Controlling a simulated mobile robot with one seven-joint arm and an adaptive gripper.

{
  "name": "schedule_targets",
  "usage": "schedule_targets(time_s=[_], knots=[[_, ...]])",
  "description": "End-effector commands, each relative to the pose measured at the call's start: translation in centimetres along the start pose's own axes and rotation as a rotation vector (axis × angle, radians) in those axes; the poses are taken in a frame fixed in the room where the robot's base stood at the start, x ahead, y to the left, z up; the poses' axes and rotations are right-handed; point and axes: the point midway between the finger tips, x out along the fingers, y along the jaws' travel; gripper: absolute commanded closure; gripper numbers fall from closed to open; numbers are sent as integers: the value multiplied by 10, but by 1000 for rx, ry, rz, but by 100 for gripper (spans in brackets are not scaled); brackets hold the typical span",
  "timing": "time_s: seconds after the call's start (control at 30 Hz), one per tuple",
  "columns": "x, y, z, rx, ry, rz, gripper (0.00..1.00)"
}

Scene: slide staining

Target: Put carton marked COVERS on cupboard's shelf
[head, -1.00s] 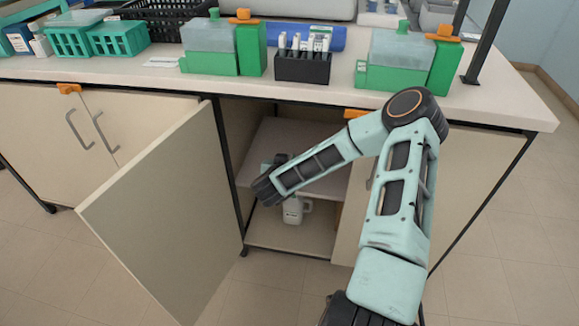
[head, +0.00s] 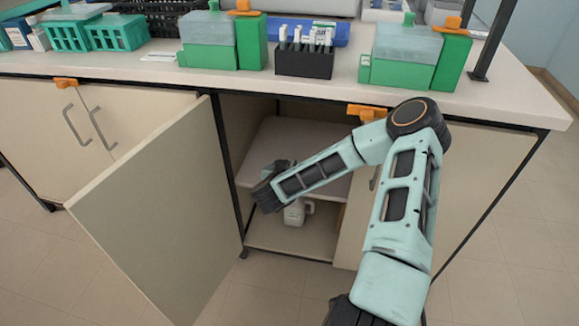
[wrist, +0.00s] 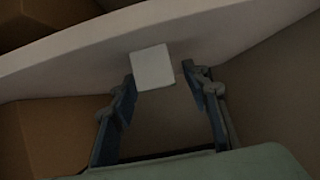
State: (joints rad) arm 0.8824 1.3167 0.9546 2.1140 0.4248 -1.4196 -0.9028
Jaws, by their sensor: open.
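My gripper (wrist: 160,76) is open in the wrist view, with its two dark fingers apart. A small pale block (wrist: 152,68) shows just beyond and between the fingertips, against the light shelf board (wrist: 90,62). I cannot read any lettering on it, so I cannot tell whether it is the carton marked COVERS. In the head view my gripper (head: 277,170) reaches into the open cupboard at the shelf (head: 290,140), largely hidden behind my forearm. No carton can be made out there.
The cupboard's door (head: 160,215) stands open at the left. A white jug (head: 296,212) stands on the cupboard floor below the shelf. The worktop above holds green staining jars (head: 405,60) and a dark slide rack (head: 305,62). The shelf's right part looks clear.

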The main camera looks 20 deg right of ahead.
Motion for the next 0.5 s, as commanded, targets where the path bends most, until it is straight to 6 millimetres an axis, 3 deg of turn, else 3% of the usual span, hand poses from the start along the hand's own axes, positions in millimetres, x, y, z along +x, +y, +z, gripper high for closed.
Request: schedule_targets(time_s=[0.17, 0.5], knots=[[-15, -2, -4, -4, 1, -4, 57], [-86, -2, -5, -5, 1, -5, 57]])
